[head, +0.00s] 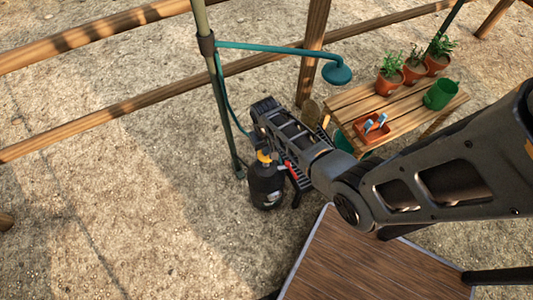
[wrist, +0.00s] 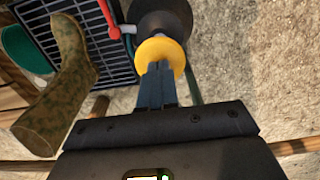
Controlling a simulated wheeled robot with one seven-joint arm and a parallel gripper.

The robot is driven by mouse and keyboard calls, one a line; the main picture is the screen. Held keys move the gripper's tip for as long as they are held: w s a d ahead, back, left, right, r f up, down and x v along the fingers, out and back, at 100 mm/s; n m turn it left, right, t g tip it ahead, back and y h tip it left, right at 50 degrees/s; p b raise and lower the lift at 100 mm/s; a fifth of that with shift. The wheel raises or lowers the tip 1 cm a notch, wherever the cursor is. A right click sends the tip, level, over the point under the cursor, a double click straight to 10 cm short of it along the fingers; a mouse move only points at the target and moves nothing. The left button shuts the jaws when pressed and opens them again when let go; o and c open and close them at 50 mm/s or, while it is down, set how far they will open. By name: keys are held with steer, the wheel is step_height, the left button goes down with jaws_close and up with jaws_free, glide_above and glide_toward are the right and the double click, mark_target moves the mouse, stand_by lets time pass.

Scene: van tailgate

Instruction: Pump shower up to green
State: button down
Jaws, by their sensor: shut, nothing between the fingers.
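The pump shower's black tank (head: 267,188) stands upright on the ground beside the green pole, with a yellow pump knob (head: 264,156) on top. In the wrist view the knob (wrist: 161,50) lies just beyond my fingertips, in front of the dark tank (wrist: 160,14). My gripper (wrist: 157,72) is shut and empty; its tips overlap the knob's near edge, and I cannot tell whether they touch it. A red valve handle (wrist: 107,18) sits beside the tank. The teal shower head (head: 337,73) hangs from the pole's arm. No gauge or green mark is readable.
A slatted wooden bench (head: 385,105) holds potted plants, a green pot (head: 440,94) and an orange tray (head: 371,128). A black grate (wrist: 80,35) and a camouflage boot (wrist: 60,90) are beside the tank. A wooden deck (head: 370,265) is in front. Gravel at left is clear.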

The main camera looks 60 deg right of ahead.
steer(key=shift+f+b, duration=2.1)
steer(key=shift+f, duration=0.45)
steer(key=shift+r, duration=0.1)
step_height(320, 180, up, 5)
steer(key=p, duration=0.5)
step_height(320, 180, up, 6)
steer(key=p, duration=0.6)
